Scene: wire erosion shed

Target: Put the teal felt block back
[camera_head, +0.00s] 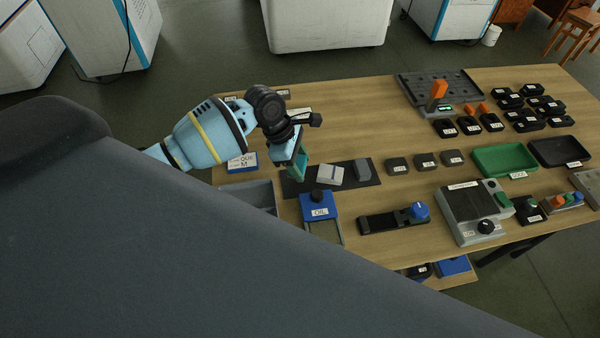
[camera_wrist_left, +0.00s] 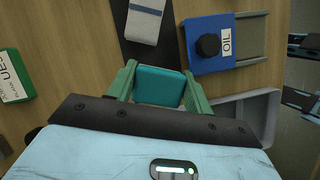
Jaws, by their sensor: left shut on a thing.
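My left gripper (camera_head: 300,172) is over the left part of the table, with its fingers pointing down. In the left wrist view its green fingers (camera_wrist_left: 160,88) are shut on the teal felt block (camera_wrist_left: 161,85). In the head view the gripper hides most of the block. A dark mat (camera_head: 294,187) lies just beyond the gripper, and its near end is partly covered from the left wrist camera.
A blue box marked OIL (camera_head: 319,206) with a black knob stands in front of the mat. A grey tray (camera_head: 258,193) is to its left. The table between the mat and the grey rack (camera_head: 465,88) is mostly bare.

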